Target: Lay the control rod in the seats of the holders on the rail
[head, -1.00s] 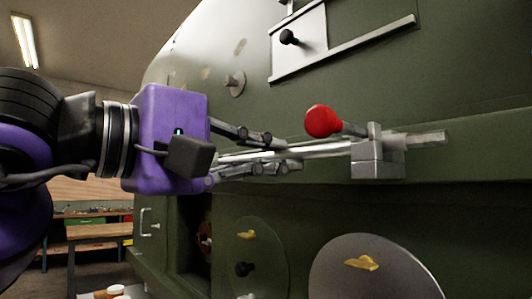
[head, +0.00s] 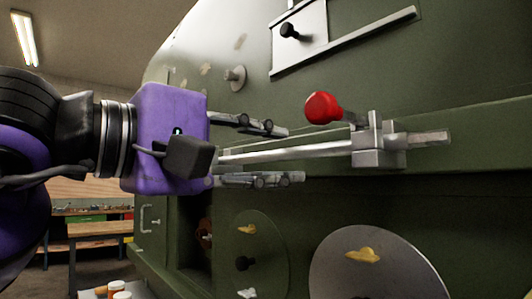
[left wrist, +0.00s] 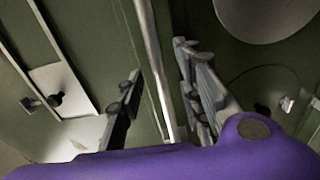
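The control rod (head: 318,151) is a long bright metal bar. Its right part enters the grey block-like holder (head: 378,157) on the green fuselage side; whether it rests fully on the seat floor I cannot tell. My left gripper (head: 290,155) is open around the rod, one finger above and one below, with gaps to both. In the left wrist view the rod (left wrist: 147,25) runs between the two spread fingers (left wrist: 158,60). The rod's left end and any other holder are hidden behind my gripper. My right gripper is not in view.
A red knob (head: 322,107) on a short stem sticks out just above and left of the holder. A white plate with a black knob (head: 290,31) is higher up. Round covers (head: 366,270) lie below. A workbench (head: 100,229) stands far left.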

